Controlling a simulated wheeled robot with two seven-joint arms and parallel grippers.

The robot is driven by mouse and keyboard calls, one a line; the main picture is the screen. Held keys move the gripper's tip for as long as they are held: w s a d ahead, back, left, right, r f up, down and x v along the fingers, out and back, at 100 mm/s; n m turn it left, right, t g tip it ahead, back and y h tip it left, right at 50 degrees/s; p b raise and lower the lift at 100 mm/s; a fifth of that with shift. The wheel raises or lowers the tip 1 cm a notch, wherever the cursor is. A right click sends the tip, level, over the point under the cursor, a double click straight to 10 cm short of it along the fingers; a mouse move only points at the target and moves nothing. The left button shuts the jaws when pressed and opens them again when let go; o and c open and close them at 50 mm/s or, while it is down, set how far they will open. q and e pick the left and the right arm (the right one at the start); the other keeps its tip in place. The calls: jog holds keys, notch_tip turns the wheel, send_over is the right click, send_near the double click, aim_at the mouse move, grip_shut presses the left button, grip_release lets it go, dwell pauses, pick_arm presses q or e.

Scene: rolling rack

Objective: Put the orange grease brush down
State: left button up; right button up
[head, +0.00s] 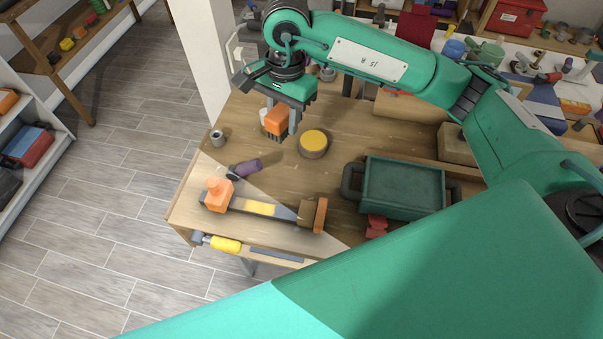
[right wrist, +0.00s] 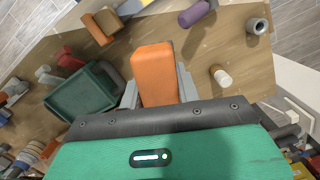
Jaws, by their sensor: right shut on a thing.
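The orange grease brush (head: 277,120) is in my right gripper (head: 281,127), above the left part of the wooden workbench (head: 283,174). Dark bristles show at its lower end in the head view. In the right wrist view the orange brush (right wrist: 154,72) sits between the two grey fingers of my right gripper (right wrist: 158,92), which is shut on it. Bench top shows around and beyond it, and it looks clear of the surface. My left gripper is not in view.
A yellow-topped tin (head: 313,141) stands right of the brush, a green tray (head: 403,187) farther right.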

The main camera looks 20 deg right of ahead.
jog(key=shift+d+r, duration=0.1)
jog(key=shift+r, duration=0.05)
jog(key=shift+f+p, duration=0.3)
jog(key=p, duration=0.3)
send_over(288, 179)
notch_tip(288, 179, down, 6)
jog(key=f+p, duration=0.1)
jog(key=f, duration=0.2)
jog(key=f+p, duration=0.1)
jog(key=f, duration=0.3)
jog(key=shift+d+f, duration=0.2)
jog(key=shift+f, duration=0.75)
notch_tip(288, 179, down, 4)
jog(key=shift+r+p, duration=0.25)
jog(key=shift+p, duration=0.65)
jog(key=shift+f, duration=0.25)
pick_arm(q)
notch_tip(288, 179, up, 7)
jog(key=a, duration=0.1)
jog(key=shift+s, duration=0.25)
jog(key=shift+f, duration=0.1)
